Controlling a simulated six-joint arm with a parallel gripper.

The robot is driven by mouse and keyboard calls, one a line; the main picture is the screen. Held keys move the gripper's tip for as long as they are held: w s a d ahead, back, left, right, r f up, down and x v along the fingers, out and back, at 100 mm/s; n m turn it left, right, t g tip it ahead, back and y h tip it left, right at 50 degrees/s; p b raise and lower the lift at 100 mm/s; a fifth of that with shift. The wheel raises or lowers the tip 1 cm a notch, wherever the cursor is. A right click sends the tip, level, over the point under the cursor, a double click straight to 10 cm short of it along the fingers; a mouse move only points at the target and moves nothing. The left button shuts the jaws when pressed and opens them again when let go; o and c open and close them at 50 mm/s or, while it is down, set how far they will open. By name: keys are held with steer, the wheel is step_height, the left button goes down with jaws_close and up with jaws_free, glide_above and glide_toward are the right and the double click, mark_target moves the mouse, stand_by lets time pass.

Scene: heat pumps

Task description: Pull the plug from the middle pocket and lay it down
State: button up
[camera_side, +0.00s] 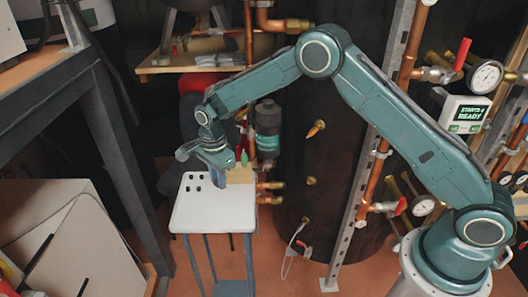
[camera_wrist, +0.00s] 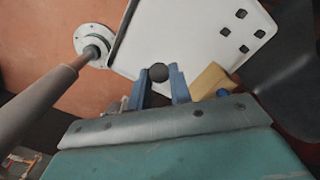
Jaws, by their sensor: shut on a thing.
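My gripper (camera_wrist: 160,78) has its two blue fingers on either side of a dark round-ended thing, which I take to be the plug (camera_wrist: 158,71). In the side view, my gripper (camera_side: 220,182) points down over the right part of a white stool top (camera_side: 212,216). The plug is hidden there by the fingers. A tan block (camera_wrist: 209,79) is close to the right finger in the wrist view and also shows behind the gripper in the side view (camera_side: 241,173). I cannot make out the middle pocket, or whether the plug touches anything below.
Several dark square holes or pads (camera_wrist: 244,32) mark the stool top; its front part is bare. A green-tipped thing (camera_side: 244,158) stands behind the block. A dark cylinder with a teal band (camera_side: 267,130) and copper pipes stand close behind. A grey pipe (camera_wrist: 40,105) shows at left in the wrist view.

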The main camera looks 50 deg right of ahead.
steer(key=shift+f, duration=0.2)
steer(key=shift+f, duration=3.3)
steer(key=o, duration=1)
steer(key=shift+r, duration=0.1)
steer(key=shift+r, duration=5.4)
